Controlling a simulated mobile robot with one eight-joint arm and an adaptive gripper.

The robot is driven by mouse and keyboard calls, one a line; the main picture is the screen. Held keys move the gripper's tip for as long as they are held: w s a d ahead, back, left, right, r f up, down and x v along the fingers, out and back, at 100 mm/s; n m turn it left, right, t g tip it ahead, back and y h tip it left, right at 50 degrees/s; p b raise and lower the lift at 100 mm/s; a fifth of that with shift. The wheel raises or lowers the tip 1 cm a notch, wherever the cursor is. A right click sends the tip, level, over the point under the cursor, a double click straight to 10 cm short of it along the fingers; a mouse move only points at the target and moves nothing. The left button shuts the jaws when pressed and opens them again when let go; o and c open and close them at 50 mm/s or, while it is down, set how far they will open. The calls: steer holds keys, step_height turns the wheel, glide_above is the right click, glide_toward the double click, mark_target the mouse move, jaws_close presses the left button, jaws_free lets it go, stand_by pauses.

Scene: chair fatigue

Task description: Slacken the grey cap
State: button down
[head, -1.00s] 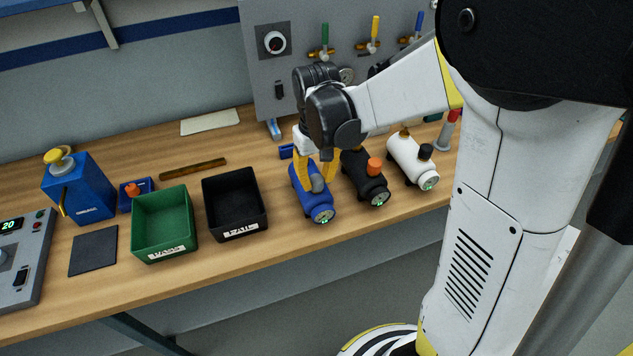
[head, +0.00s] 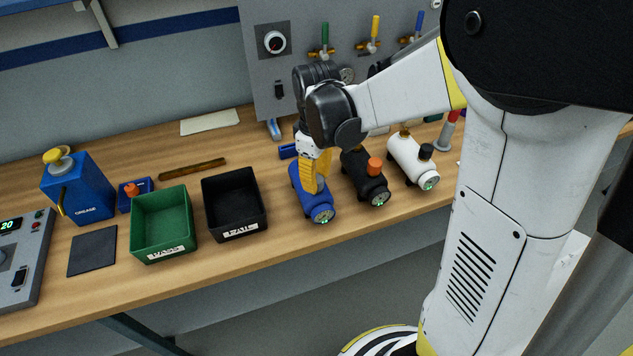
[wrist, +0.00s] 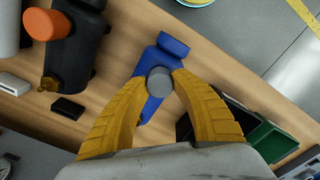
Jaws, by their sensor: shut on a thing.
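The grey cap (wrist: 160,82) sits on top of the blue cylinder (wrist: 173,46). In the head view the blue cylinder (head: 320,211) lies on the bench with its lit gauge facing the front edge. My gripper (head: 315,188) reaches down over it from above. In the wrist view its two yellow fingers (wrist: 160,84) are closed on the grey cap, one on each side. In the head view the fingers hide the cap.
A black cylinder with an orange cap (head: 374,165) stands close on the right, then a white cylinder with a black cap (head: 426,151). An empty black bin (head: 233,236) and a green bin (head: 166,254) stand to the left.

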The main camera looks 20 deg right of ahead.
steer(key=c, duration=1.1)
jaws_free()
steer(key=shift+o, duration=0.2)
steer(key=m, duration=0.3)
steer(key=shift+m, duration=0.4)
steer(key=m, duration=0.4)
